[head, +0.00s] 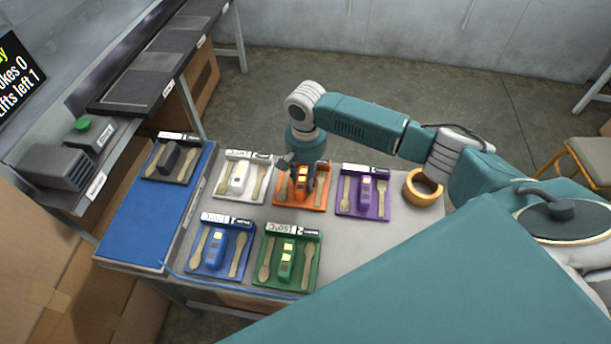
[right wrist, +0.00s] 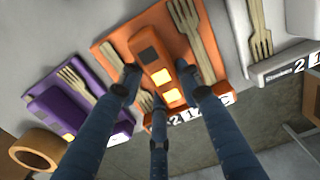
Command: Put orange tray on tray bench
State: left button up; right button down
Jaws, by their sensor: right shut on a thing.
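The orange tray (head: 284,198) lies at the back middle of the grey table (head: 395,240), between the white and purple trays. It carries wooden utensils and a raised orange block with lit yellow squares. No surface is labelled legibly as the tray bench. My left gripper is out of view.
White (head: 224,190), purple (head: 375,208), blue (head: 208,260) and green (head: 275,277) trays stand close around. A dark tray (head: 165,177) sits on the blue mat (head: 140,225). A wooden ring (head: 410,190) is at right. A dark slotted bench (head: 150,75) stands back left.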

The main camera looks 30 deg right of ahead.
aim_at(305, 176)
dwell(0.3)
jog(key=c, duration=1.2)
grip_release()
jog(key=shift+f, duration=0.1)
notch_tip(305, 176, up, 12)
jog(key=shift+b, duration=0.35)
